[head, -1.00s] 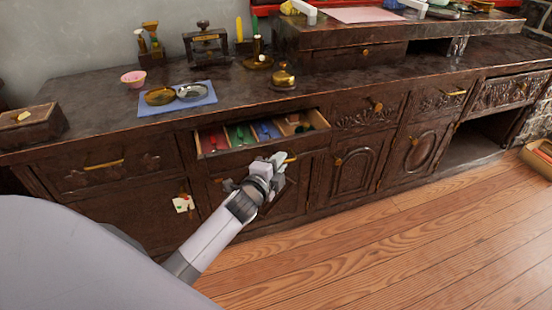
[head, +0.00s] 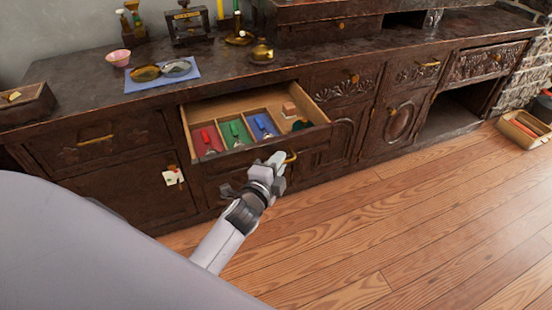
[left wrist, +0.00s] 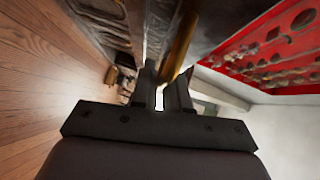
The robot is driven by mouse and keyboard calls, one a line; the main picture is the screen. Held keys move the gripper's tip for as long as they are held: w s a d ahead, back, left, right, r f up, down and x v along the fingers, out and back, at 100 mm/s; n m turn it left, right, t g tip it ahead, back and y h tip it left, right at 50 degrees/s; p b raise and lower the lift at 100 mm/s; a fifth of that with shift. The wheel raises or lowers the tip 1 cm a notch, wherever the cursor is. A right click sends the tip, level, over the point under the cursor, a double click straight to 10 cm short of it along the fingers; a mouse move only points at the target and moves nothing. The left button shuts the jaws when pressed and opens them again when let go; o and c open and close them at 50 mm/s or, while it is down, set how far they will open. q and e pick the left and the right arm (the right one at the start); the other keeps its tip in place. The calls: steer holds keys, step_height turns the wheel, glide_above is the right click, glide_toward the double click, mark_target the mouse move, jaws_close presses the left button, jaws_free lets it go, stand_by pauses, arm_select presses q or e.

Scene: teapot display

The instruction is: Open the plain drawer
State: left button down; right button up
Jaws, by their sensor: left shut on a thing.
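The plain drawer (head: 262,153) of the dark wooden cabinet is pulled well out in the head view. Inside it are red, green and blue compartments, each with a tool, and a light wood section with a small block. My left gripper (head: 279,160) is at the drawer's front and shut on its brass handle (head: 291,158). In the left wrist view the brass handle (left wrist: 181,45) runs up from between the fingers (left wrist: 161,97). My right gripper is in neither view.
The counter above holds a pink bowl (head: 118,57), a blue mat (head: 131,87) with two round dishes, and brass items. Other drawers and doors flank the open drawer, including one at left with a brass handle (head: 96,140). The wooden floor (head: 390,220) in front is clear. A crate (head: 524,128) stands at far right.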

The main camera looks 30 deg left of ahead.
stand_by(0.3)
arm_select(q)
steer(key=c, duration=1.2)
jaws_free()
steer(key=shift+c, duration=0.2)
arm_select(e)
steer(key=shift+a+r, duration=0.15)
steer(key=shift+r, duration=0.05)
arm_select(q)
steer(key=shift+s, duration=0.15)
steer(key=s+r+p, duration=0.1)
steer(key=s, duration=0.6)
steer(key=shift+d, duration=0.2)
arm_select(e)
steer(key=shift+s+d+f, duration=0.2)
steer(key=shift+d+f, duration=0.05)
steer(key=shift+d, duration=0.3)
